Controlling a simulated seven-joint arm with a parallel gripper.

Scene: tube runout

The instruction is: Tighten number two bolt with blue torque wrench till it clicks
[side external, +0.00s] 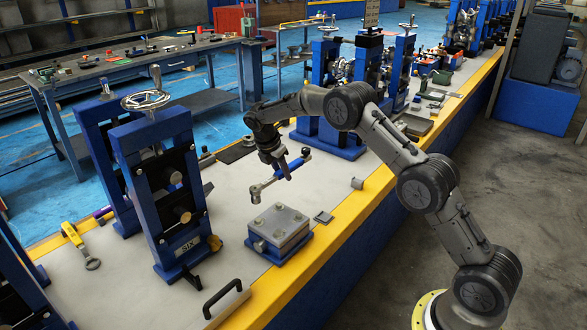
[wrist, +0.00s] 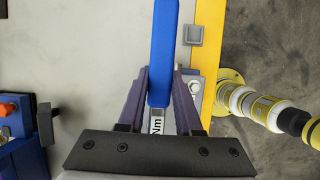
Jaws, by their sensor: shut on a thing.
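My gripper (side external: 284,172) is shut on the blue torque wrench (side external: 303,157) and holds it above the light bench top. In the wrist view, the blue handle (wrist: 163,45) runs between my two fingers (wrist: 162,85), with a white "Nm" label near the palm. In the side view, the grey ratchet head (side external: 255,191) points left and down, behind the bolt plate (side external: 280,224), apart from it. The plate is a grey block on a blue base with several bolts on top. I cannot read bolt numbers. In the wrist view, part of a grey block with bolts shows behind the right finger.
A blue roll stand marked SIX (side external: 168,200) stands left of the plate. A yellow-handled wrench (side external: 78,245) lies at the far left. A black handle (side external: 222,298) is at the front. A small grey block (side external: 357,183) lies near the yellow bench edge (side external: 345,215).

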